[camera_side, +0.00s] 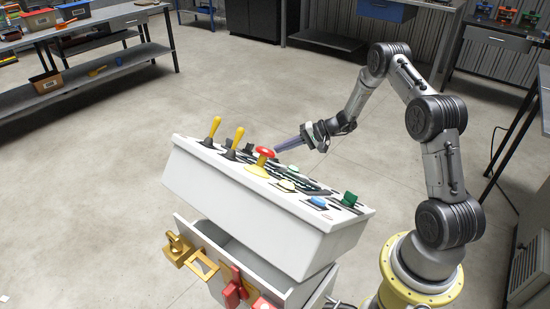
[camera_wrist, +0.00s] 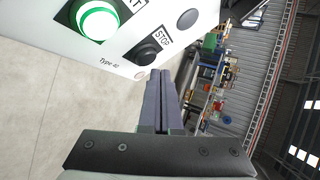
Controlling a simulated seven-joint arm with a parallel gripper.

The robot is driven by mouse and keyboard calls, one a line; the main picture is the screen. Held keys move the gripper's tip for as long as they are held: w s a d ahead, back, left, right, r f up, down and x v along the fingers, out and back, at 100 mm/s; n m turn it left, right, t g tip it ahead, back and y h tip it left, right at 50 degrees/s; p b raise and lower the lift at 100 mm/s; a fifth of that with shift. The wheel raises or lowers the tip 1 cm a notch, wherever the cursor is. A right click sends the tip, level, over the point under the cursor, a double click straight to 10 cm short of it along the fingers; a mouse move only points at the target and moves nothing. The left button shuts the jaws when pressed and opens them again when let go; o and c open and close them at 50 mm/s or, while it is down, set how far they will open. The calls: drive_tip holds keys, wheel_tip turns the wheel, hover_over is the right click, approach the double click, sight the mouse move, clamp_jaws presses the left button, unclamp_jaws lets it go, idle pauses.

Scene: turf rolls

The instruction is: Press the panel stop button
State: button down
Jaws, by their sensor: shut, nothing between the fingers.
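The panel's stop button (camera_wrist: 146,53) is a dark round button beside a STOP label on a white face in the wrist view. My gripper (camera_wrist: 162,86) is shut and empty, its two dark fingers together, with the tips just below the stop button in the picture. I cannot tell whether they touch the panel. In the side view my gripper (camera_side: 278,149) is over the white control panel (camera_side: 240,195), its tips close to the red mushroom button (camera_side: 264,152) on a yellow base. The STOP-labelled button cannot be made out in the side view.
A lit green button (camera_wrist: 98,22) and another dark round part (camera_wrist: 187,18) are near the stop button. Two yellow levers (camera_side: 214,128) stand at the panel's left. Below is an open drawer (camera_side: 235,250) with a yellow padlock and hasp. Workbenches line the room; the floor between is clear.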

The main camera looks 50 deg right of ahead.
drive_tip(key=shift+a+f, duration=0.1)
drive_tip(key=shift+a+f, duration=0.2)
drive_tip(key=shift+f, duration=0.05)
drive_tip(key=shift+a+f, duration=0.35)
idle(1.1)
drive_tip(key=shift+d, duration=0.1)
drive_tip(key=shift+d+r, duration=0.5)
drive_tip(key=shift+r, duration=0.15)
drive_tip(key=shift+d+r, duration=1.65)
drive_tip(key=shift+r, duration=0.3)
